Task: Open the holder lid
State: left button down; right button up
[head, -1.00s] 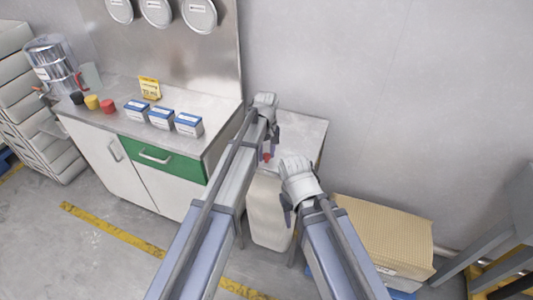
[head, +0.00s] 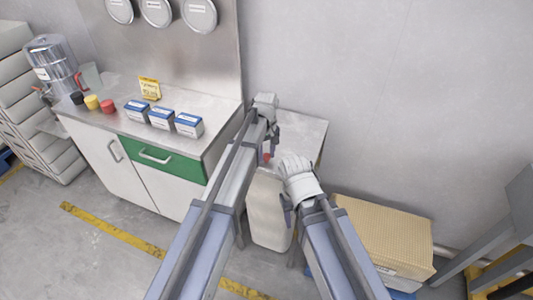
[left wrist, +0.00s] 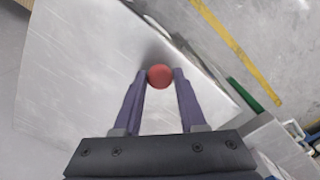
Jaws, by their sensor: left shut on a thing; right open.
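A small round red knob (left wrist: 159,76) sits between my left fingertips in the left wrist view, with a pale grey flat surface (left wrist: 85,75) behind it. The red knob also shows in the head view (head: 267,157), just below my left gripper (head: 270,146). My left gripper is shut on the knob; it also shows in the left wrist view (left wrist: 159,80). My right gripper (head: 287,208) is open, lower and to the right, in front of a pale cabinet (head: 268,222). I cannot make out a lid edge, and my arms hide part of the cabinet.
A counter (head: 215,118) on the left holds a yellow sign (head: 150,88), several blue-and-white boxes (head: 162,117) and coloured caps (head: 92,102). A cardboard stack (head: 385,235) stands to the right of the cabinet. The wall is close behind.

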pick_arm(q)
jog(key=shift+r, duration=0.1)
dwell(0.3)
jog(key=shift+w+r+p, duration=0.15)
jog(key=shift+r+p, duration=0.65)
jog(key=shift+p, duration=0.1)
jog(key=w+d+r+p, duration=0.1)
jog(key=w+r+p, duration=0.3)
jog(key=r+p, duration=0.4)
jog(key=w+d+r+p, duration=0.2)
jog(key=w+r+p, duration=0.2)
jog(key=r+p, duration=0.4)
jog(key=shift+r, duration=0.2)
jog(key=c, duration=0.8)
grip_release()
jog(key=shift+w+f, duration=0.1)
jog(key=shift+o, duration=1.4)
jog(key=shift+w+d+f, duration=0.1)
jog(key=shift+w+f, duration=0.05)
jog(key=shift+w, duration=0.05)
jog(key=shift+s, duration=0.15)
